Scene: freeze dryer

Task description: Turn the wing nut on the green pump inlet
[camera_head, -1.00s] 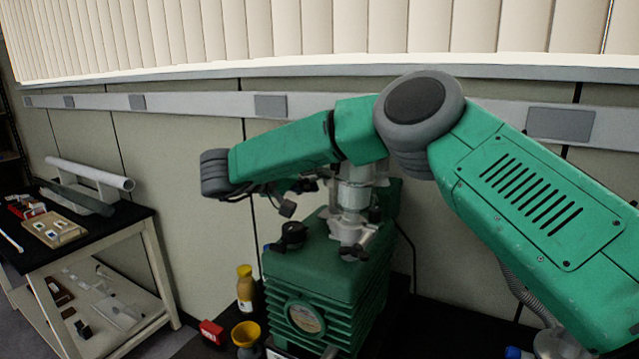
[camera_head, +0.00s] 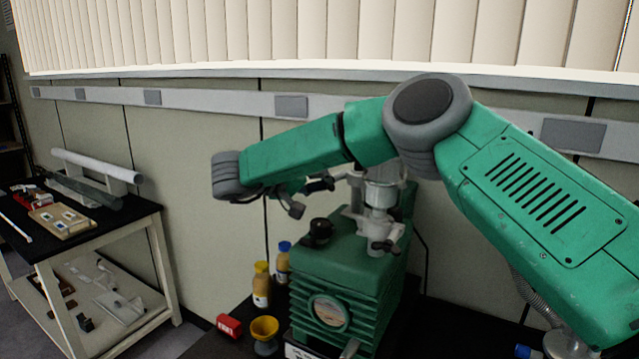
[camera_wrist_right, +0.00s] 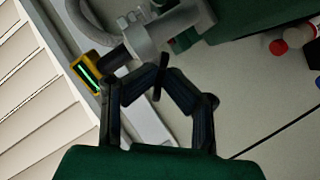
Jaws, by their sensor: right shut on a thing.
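The green pump (camera_head: 335,262) stands on the dark bench in the head view, with a grey metal inlet pipe (camera_head: 381,192) rising from its top. My right gripper (camera_head: 318,186) is left of the pipe under my green forearm, which partly covers it. In the right wrist view my right gripper (camera_wrist_right: 163,78) has its dark fingers closed together on a thin dark wing nut (camera_wrist_right: 158,84), next to the grey metal fitting (camera_wrist_right: 146,42). The gripped wing nut cannot be made out in the head view. My left gripper is out of view.
A black cap (camera_head: 318,231) and a dark winged part (camera_head: 382,247) sit on the pump top. A side table (camera_head: 95,240) stands further left.

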